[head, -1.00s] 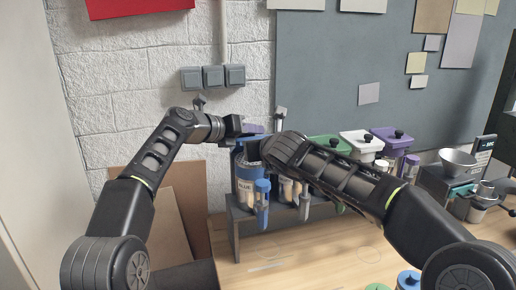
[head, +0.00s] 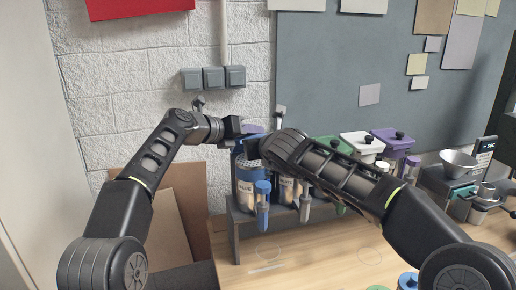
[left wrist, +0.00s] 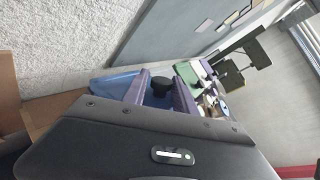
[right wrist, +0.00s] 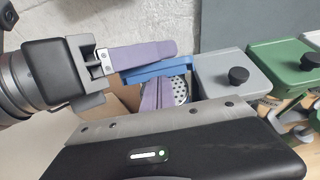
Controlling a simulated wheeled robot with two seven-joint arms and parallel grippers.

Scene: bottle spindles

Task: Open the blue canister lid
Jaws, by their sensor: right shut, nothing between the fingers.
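The blue canister (head: 245,185) stands on the rack at the left end of the row. Its blue lid (right wrist: 152,73) is raised off the top in the right wrist view, and a perforated plate (right wrist: 181,89) shows inside. My left gripper (head: 238,127) is above the canister. Its purple fingers are spread in the left wrist view (left wrist: 160,88), with a black knob visible between them; one finger lies along the lid in the right wrist view. My right gripper (right wrist: 160,92) is shut and empty, its fingertips in front of the canister's opening. My right forearm hides part of the row in the head view.
A grey-lidded canister (right wrist: 232,75) stands just right of the blue one. Green (head: 329,145), white (head: 362,145) and purple (head: 394,138) lids follow. The wall is close behind.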

